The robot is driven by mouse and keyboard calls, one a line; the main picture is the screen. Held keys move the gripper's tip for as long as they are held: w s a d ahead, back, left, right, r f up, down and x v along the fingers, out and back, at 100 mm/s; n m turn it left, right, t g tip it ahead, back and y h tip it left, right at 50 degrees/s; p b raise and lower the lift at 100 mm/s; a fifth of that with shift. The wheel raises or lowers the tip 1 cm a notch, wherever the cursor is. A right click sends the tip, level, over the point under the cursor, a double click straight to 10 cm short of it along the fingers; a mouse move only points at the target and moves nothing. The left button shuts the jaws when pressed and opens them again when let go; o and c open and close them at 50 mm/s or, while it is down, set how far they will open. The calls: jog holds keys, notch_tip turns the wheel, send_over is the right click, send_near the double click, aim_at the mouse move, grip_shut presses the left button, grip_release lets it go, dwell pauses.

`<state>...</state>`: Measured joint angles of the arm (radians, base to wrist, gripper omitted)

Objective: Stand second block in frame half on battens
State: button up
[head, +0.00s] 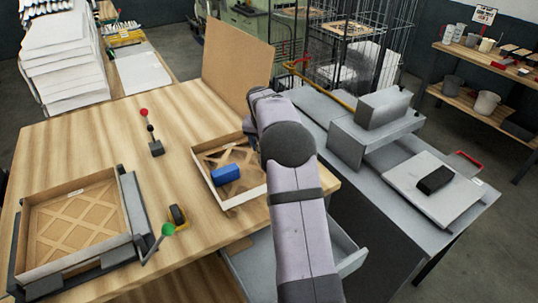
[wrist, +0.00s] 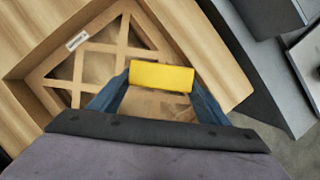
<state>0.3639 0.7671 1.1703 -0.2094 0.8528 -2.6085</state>
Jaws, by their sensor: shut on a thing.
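The frame half (head: 240,199) is a shallow wooden tray with crossed battens, on the wooden table near its right edge. A blue block (head: 226,174) lies inside it on the battens; I cannot make it out in the wrist view. My gripper (wrist: 158,88) is shut on a yellow block (wrist: 161,76), held between its two blue fingers. The frame half's battens (wrist: 95,49) show behind and below the yellow block. I cannot tell whether the yellow block touches them. In the head view my arm hides the gripper, the yellow block and the right part of the frame half.
Another latticed frame (head: 75,223) sits in a dark fixture at the table's left. An upright brown board (head: 237,67) stands behind. A grey bench (head: 440,226) is at right.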

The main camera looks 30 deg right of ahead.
jog(key=shift+f+p, duration=0.5)
jog(key=shift+f, duration=1.25)
jog(key=shift+f, duration=0.2)
jog(key=o, duration=1.2)
jog(key=shift+v, duration=0.75)
jog(key=b+v, duration=0.3)
jog(key=v, duration=0.8)
